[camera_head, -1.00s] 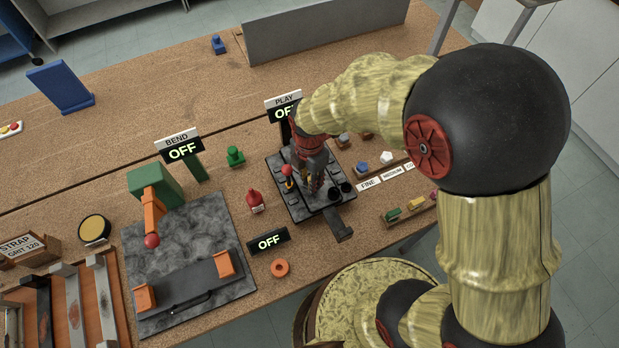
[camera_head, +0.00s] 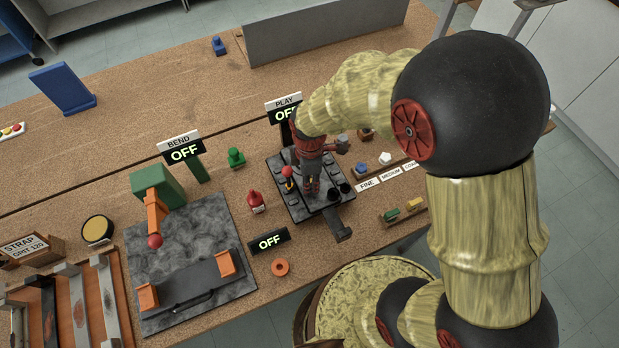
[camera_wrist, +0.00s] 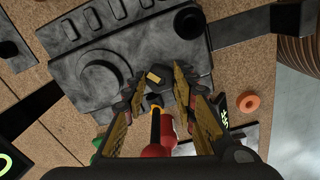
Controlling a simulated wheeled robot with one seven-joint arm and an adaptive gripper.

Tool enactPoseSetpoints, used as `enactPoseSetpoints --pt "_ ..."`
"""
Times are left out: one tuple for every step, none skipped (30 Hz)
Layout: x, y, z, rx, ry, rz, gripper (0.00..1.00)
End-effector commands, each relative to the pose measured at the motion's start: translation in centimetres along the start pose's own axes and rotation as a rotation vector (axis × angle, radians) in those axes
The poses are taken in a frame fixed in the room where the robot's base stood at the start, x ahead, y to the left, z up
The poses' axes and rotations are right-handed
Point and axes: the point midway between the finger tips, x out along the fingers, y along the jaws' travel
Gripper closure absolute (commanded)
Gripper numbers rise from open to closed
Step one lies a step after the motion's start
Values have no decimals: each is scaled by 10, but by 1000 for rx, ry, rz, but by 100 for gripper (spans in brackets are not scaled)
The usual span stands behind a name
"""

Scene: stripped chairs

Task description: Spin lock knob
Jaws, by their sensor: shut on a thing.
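The lock knob (camera_wrist: 164,68) is a dark faceted knob with a yellow mark, on a dark grey fixture (camera_wrist: 120,65). In the wrist view my gripper (camera_wrist: 160,82) has one fingertip on either side of the knob and is shut on it. In the head view my gripper (camera_head: 311,188) points down onto the fixture (camera_head: 334,206) and hides the knob. A lever with a red ball (camera_head: 287,171) stands at the fixture's left side. The red ball also shows between my fingers in the wrist view (camera_wrist: 157,150), nearer the camera than the knob.
A PLAY sign reading OFF (camera_head: 283,108) stands behind the fixture. A red bottle (camera_head: 256,202) and another OFF display (camera_head: 269,241) are to its left, with an orange ring (camera_head: 280,267) in front. A tray with labels (camera_head: 390,178) lies to the right.

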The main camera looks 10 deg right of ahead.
Motion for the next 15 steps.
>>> enactPoseSetpoints --pt "-1 0 0 44 0 0 98" --pt "-1 0 0 73 0 0 98" --pt "-1 0 0 111 0 0 98" --pt "-1 0 0 139 1 1 98" --pt "-1 0 0 168 1 1 98" --pt "-1 0 0 206 1 1 98" --pt "-1 0 0 234 1 1 98" --pt "-1 0 0 263 1 1 98" --pt "-1 0 0 301 1 1 98" --pt "-1 0 0 329 1 1 98" --pt "-1 0 0 357 0 1 98" --pt "-1 0 0 396 0 1 98" --pt "-1 0 0 424 0 0 98" --pt "-1 0 0 452 0 0 98" --pt "-1 0 0 490 0 1 98"
